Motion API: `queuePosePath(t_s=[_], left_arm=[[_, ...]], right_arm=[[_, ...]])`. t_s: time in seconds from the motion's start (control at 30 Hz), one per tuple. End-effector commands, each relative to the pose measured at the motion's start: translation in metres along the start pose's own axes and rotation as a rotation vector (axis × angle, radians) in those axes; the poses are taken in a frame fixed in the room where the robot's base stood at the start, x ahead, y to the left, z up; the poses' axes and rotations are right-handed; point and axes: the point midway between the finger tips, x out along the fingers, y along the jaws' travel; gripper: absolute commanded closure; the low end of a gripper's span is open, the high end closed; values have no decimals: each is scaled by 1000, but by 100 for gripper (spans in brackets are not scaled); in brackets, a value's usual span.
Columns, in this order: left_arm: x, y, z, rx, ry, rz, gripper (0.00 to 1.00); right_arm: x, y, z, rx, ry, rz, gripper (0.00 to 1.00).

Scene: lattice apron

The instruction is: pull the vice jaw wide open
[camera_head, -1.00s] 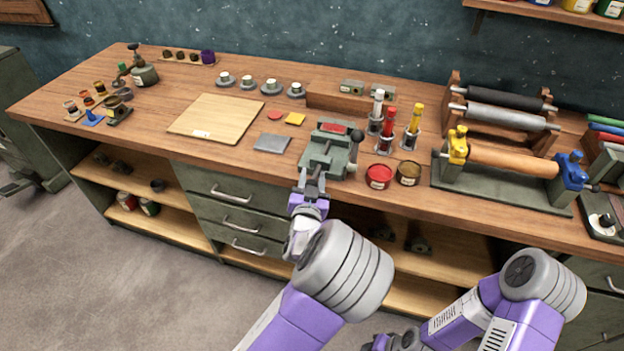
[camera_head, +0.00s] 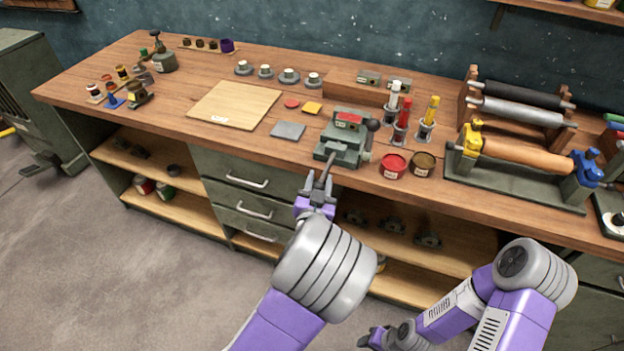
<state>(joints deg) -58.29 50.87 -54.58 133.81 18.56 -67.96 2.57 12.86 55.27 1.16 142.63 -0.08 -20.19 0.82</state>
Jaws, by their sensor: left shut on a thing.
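The vice (camera_head: 343,140) is a grey-green block with a red patch on top. It stands at the bench's front edge, near the middle of the head view. A dark knob sits at its right side. A grey bar (camera_head: 327,168) sticks out of its front toward me. My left gripper (camera_head: 319,186) is shut around the outer end of this bar, just off the bench edge. Its fingers hide the exact contact. The gap between the vice jaws is hard to make out. My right gripper (camera_head: 372,339) is low at the bottom edge, away from the vice, its fingers unclear.
A red tin (camera_head: 393,166) and a brown tin (camera_head: 423,165) stand right of the vice, with upright tubes behind. A grey plate (camera_head: 288,131) and a wooden board (camera_head: 236,105) lie to the left. Drawers (camera_head: 247,180) and open shelves are below the bench front.

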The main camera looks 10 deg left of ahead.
Motion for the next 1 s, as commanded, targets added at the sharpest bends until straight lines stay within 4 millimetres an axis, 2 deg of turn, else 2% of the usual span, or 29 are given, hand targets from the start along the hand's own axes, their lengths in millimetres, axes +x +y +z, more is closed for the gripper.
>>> queuePosePath(t_s=[0.17, 0.2, 0.33, 0.6, 0.73, 0.87, 1.0], left_arm=[[0, -1, -2, -1, 4, -1, 100], [0, -1, -2, -1, 5, -2, 57], [0, -2, -1, -1, 3, -3, 38], [0, -1, 0, 0, 1, -2, 38], [-7, -1, 0, -1, -1, -2, 38], [-26, -1, -1, -2, -2, -1, 38], [-54, -1, -2, 1, -2, 0, 38]], right_arm=[[0, 0, 1, 1, -2, 1, 57], [0, 0, 1, 1, -2, 1, 57], [0, 0, 1, 1, -1, 1, 57], [0, 0, 0, 1, -1, 0, 57], [-1, 0, 1, 1, -1, 0, 57], [-4, -1, 1, 1, -1, 0, 57], [-10, -3, 1, 1, -1, 0, 57]])
